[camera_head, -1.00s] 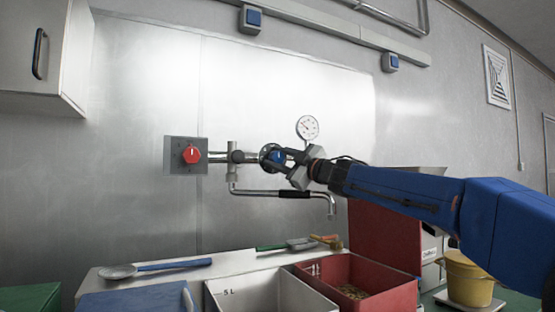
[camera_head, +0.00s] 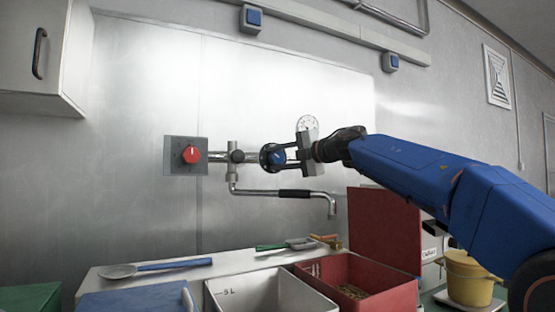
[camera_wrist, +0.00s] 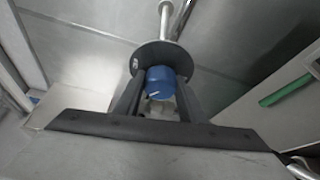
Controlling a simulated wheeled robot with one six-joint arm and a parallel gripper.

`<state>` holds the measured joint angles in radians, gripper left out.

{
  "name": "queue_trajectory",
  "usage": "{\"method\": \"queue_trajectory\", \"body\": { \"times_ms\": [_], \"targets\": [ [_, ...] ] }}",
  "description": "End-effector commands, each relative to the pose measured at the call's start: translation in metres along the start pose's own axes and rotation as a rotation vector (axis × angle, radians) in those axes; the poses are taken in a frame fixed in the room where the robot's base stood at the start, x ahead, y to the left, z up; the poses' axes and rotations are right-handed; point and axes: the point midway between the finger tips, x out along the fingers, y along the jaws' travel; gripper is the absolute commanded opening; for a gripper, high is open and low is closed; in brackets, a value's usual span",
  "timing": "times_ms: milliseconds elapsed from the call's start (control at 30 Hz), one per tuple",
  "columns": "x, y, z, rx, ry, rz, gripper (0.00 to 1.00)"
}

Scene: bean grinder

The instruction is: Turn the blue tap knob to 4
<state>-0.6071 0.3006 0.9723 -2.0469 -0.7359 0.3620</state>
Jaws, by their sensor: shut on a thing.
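The blue tap knob (camera_head: 277,157) sits on a dark round disc at the right end of the wall pipe. In the wrist view the blue knob (camera_wrist: 160,82) shows a white pointer line, and the dark disc lies behind it. My gripper (camera_head: 284,155) has a finger on either side of the knob and is shut on it. The fingers (camera_wrist: 158,95) also flank the knob in the wrist view. The number the pointer stands at cannot be read.
A red knob (camera_head: 191,154) is on a grey plate to the left. A spout (camera_head: 330,205) hangs below the pipe. Below stand a white bin (camera_head: 235,295) and a red bin (camera_head: 318,265).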

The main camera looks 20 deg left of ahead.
Motion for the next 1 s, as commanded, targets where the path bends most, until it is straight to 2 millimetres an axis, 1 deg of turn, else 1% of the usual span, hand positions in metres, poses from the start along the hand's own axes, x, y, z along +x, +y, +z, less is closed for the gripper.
{"method": "queue_trajectory", "body": {
  "times_ms": [300,500,733,1000],
  "targets": [
    [0.0012,-0.0023,-0.0008,-0.250,0.004,-0.107,0.14],
    [0.0009,-0.0024,-0.0009,-0.365,0.005,-0.155,0.14],
    [0.0013,-0.0032,-0.0010,-0.442,0.005,-0.187,0.14],
    [0.0013,-0.0036,-0.0010,-0.469,0.006,-0.199,0.14]
  ]
}}
